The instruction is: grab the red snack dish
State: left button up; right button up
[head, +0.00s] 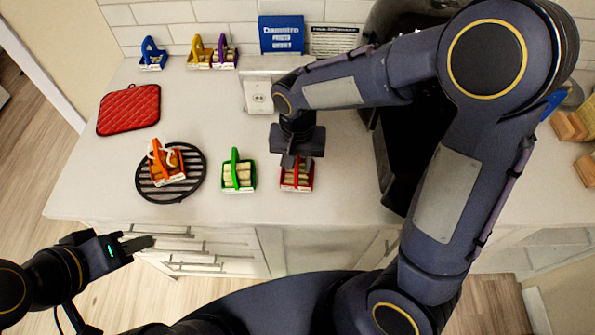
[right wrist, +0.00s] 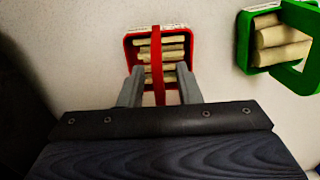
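The red snack dish (head: 297,182) stands on the white counter, holding pale rolls, with a red handle arching over it. In the right wrist view the dish (right wrist: 158,58) is at the top middle. My right gripper (head: 297,161) is over it, pointing down. Its two fingers (right wrist: 158,78) are apart, one on each side of the red handle, with gaps visible between fingers and handle. The gripper hides part of the dish in the head view. My left gripper (head: 143,243) is in front of the counter, away from the dish; its finger gap is not clear.
A green dish (head: 238,177) stands just left of the red one. An orange dish (head: 167,166) sits on a black round rack (head: 147,188). A red pot holder (head: 128,109), blue, yellow and purple dishes are further back. A dark appliance (head: 397,160) stands to the right.

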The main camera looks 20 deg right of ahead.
grip_shut()
dwell(1.2)
